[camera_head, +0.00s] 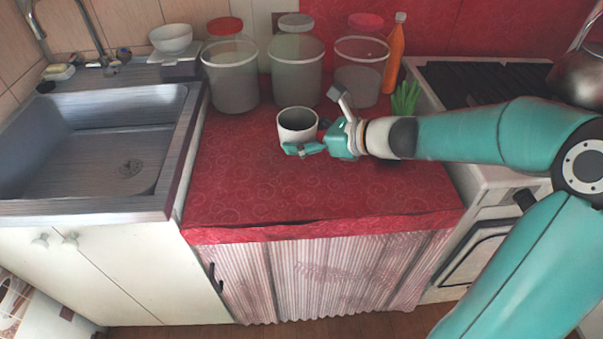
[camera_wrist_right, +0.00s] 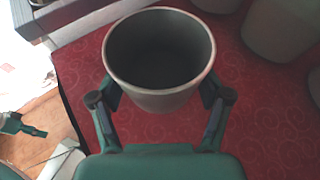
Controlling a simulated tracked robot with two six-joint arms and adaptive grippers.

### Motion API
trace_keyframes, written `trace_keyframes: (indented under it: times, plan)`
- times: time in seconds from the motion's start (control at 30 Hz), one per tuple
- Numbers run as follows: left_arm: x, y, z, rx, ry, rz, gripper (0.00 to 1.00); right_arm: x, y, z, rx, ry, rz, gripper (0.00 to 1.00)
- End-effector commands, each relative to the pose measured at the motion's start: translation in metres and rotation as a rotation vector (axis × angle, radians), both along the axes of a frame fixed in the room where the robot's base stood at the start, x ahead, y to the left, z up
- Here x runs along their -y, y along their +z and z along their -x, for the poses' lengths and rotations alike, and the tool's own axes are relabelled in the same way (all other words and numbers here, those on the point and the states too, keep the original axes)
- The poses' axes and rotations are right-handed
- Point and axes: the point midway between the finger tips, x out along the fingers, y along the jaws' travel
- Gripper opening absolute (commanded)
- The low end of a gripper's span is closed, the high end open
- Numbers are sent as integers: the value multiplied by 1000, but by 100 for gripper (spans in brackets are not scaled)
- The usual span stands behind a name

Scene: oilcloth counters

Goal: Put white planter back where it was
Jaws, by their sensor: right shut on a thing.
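The white planter (camera_head: 297,126), an open, empty-looking pot with a dark inside, is upright over the red counter in the head view. It also shows in the right wrist view (camera_wrist_right: 158,98), between the two fingers. My right gripper (camera_head: 320,122) reaches in from the right and is shut on the planter, one finger on each side. I cannot tell whether the planter's base touches the cloth. A small teal part at the left edge of the wrist view looks like my left gripper (camera_wrist_right: 22,126); its jaws are too unclear to read. My left gripper is not in the head view.
A sink (camera_head: 110,140) is left, a stove (camera_head: 480,80) right. The red counter's front (camera_head: 300,190) is clear.

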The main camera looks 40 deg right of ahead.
Motion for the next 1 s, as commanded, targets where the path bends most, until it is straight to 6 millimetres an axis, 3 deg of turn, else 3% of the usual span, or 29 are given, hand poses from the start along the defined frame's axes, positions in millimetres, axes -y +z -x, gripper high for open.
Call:
trace_keyframes:
  times: [0.03, 0.33, 0.6, 1.0]
  plan:
    - [0, -9, 0, 0, 0, 0, 100, -1, -15, 0, -3, 1, -2, 39]
    - [0, -17, 0, 1, 0, 0, 100, -1, -39, -1, -1, 3, -1, 39]
    - [0, -35, 0, 1, 0, 0, 100, -2, -82, -1, -1, 3, -2, 39]
    - [0, -37, 0, 1, 0, 0, 100, -2, -88, -1, 1, 4, 0, 39]
